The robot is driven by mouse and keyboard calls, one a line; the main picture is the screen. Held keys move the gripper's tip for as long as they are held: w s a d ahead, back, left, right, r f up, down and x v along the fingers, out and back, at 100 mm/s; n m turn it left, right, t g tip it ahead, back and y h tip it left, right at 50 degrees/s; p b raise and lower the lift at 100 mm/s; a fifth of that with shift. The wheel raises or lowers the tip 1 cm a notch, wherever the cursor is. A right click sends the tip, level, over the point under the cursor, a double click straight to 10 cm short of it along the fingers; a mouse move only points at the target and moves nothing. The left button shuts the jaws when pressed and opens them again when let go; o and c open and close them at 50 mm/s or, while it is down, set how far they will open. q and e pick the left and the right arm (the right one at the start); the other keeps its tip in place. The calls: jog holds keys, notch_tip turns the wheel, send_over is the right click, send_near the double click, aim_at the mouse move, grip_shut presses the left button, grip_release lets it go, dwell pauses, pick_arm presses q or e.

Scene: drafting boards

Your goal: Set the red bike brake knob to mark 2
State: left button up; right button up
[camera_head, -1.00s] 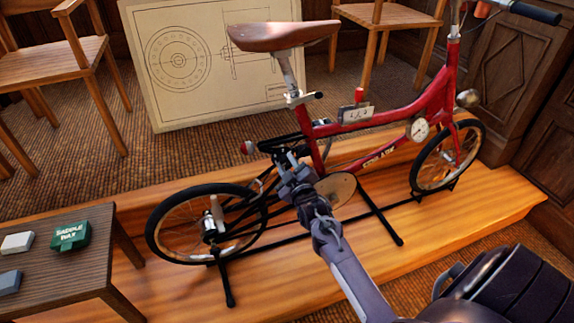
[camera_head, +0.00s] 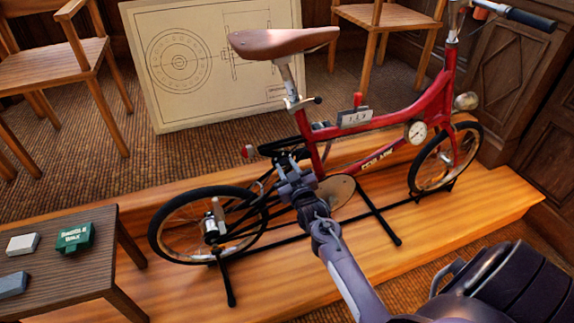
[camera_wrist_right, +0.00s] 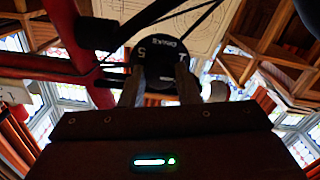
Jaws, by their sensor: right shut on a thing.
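The red bike (camera_head: 375,135) stands upright on a low wooden platform. My right gripper (camera_head: 288,160) is below the saddle, at the middle of the frame, and hides most of what it holds in the head view. In the right wrist view, a dark round brake dial (camera_wrist_right: 160,62) with pale lettering and marks lies just beyond the fingers. My right gripper (camera_wrist_right: 157,92) is shut on the brake knob there. I cannot tell which mark the knob stands at. My left gripper is not in view.
A rear wheel (camera_head: 170,245) and black stand legs (camera_head: 230,285) are close to my right arm. A small table (camera_head: 65,270) at the left holds a green saddle wax box (camera_head: 75,238) and pale blocks. A drawing board (camera_head: 170,60) and chairs (camera_head: 60,55) stand behind.

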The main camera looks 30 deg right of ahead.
jog(key=m+p, duration=0.1)
jog(key=m, duration=0.1)
jog(key=shift+m, duration=0.4)
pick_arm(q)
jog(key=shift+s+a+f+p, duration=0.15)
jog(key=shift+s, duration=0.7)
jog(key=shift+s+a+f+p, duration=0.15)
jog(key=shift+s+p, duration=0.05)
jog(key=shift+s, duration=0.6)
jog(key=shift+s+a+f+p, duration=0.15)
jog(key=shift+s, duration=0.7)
pick_arm(e)
jog(key=shift+m, duration=1.9)
jog(key=o, duration=1)
jog(key=shift+c, duration=0.2)
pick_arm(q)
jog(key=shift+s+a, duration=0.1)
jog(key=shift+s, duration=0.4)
pick_arm(e)
jog(key=v, duration=0.8)
